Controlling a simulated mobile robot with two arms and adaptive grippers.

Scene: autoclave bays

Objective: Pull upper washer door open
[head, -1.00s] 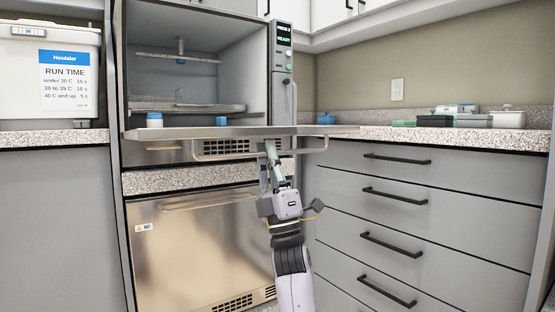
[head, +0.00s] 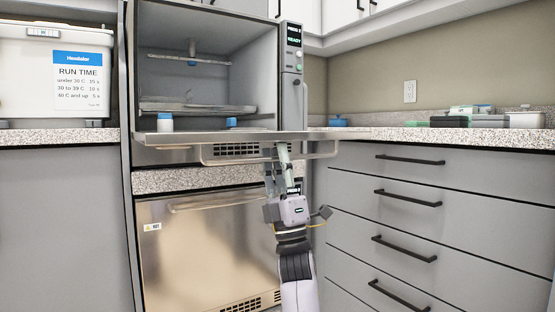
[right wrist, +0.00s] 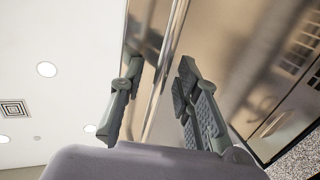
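The upper washer's door (head: 190,138) is folded down and lies about level in front of its open chamber (head: 190,80). Its bar handle (head: 322,152) hangs at the door's underside and front. My right gripper (head: 279,165) points up from below, with its fingertips just under the door near the handle. In the right wrist view the fingers (right wrist: 160,105) are spread apart, with the shiny door edge and a bar between and beyond them. Neither finger clearly clamps the bar. My left gripper is not in view.
A lower washer with a shut steel door (head: 210,245) stands below. Drawers with black handles (head: 410,160) are at the right, under a speckled counter. A white container (head: 55,75) stands on the left counter. A white bottle with a blue cap (head: 165,122) shows just above the door.

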